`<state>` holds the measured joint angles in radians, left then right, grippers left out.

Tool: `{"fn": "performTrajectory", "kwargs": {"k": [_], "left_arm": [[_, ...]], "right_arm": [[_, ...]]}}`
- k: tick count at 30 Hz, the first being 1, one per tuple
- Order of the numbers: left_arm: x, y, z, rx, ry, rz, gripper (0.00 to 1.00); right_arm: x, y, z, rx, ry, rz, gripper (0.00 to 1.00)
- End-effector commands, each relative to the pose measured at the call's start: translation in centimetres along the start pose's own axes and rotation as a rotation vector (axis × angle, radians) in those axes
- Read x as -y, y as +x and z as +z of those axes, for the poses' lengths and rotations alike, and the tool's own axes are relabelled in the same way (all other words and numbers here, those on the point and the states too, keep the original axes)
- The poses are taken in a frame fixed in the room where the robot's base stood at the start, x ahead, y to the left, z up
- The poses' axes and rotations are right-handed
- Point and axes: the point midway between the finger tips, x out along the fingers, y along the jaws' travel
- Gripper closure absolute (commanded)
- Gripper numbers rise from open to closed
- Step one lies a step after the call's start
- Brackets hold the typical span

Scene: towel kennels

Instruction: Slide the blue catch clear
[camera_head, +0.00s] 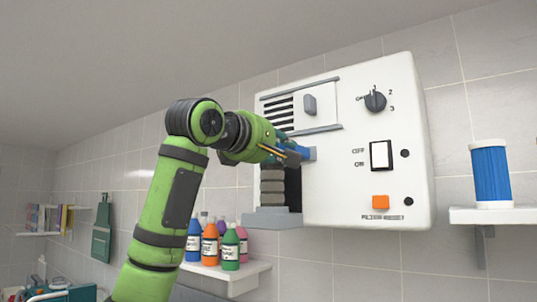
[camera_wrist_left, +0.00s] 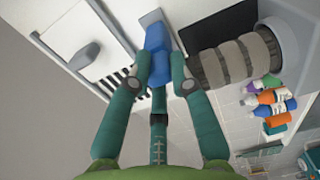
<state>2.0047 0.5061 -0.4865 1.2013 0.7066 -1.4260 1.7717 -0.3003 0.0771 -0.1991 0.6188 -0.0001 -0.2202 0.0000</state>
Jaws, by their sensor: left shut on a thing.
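The blue catch (camera_head: 309,153) is at the left side of the front of a white wall unit (camera_head: 340,185), just above an opening. It also shows in the left wrist view (camera_wrist_left: 158,42). My left gripper (camera_head: 294,152) reaches it from the left, and its two green fingers (camera_wrist_left: 159,78) are shut on the catch, one on each side. The fingers hide part of the catch. A grey ribbed cylinder (camera_head: 272,186) stands in the opening below the catch, above a grey ledge (camera_head: 271,219). My right gripper is in neither view.
The unit also has a sliding vent cover with a grey knob (camera_head: 310,105), a dial (camera_head: 375,101), a rocker switch (camera_head: 381,155) and an orange button (camera_head: 380,202). Several bottles (camera_head: 229,248) stand on a shelf below left. A blue ribbed cylinder (camera_head: 491,175) stands on the right shelf (camera_head: 500,215).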

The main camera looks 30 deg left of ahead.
Motion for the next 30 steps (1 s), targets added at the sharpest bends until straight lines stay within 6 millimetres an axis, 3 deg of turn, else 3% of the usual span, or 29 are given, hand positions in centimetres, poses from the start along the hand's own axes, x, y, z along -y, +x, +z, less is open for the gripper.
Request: {"fn": "performTrajectory", "kwargs": {"k": [5,6,8,20,23,30], "left_arm": [[-0.3,0.0,0.3,0.008,0.003,0.007,1.0],[-0.3,-0.1,0.3,0.007,0.003,0.007,0.7],[-0.3,-0.1,0.3,0.007,0.003,0.007,0.52],[-0.2,-0.5,0.1,0.005,0.002,0.005,0.52],[-0.2,-1.6,0.2,0.006,0.004,0.007,0.52],[-0.3,-6.7,0.3,0.005,0.005,0.009,0.52]], "right_arm": [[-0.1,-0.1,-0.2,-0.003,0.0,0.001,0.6],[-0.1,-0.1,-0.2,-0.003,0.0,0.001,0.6],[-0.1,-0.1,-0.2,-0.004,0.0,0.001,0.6],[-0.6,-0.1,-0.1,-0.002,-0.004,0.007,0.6],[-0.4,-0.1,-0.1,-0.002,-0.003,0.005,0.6],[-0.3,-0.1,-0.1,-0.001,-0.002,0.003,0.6]]}}
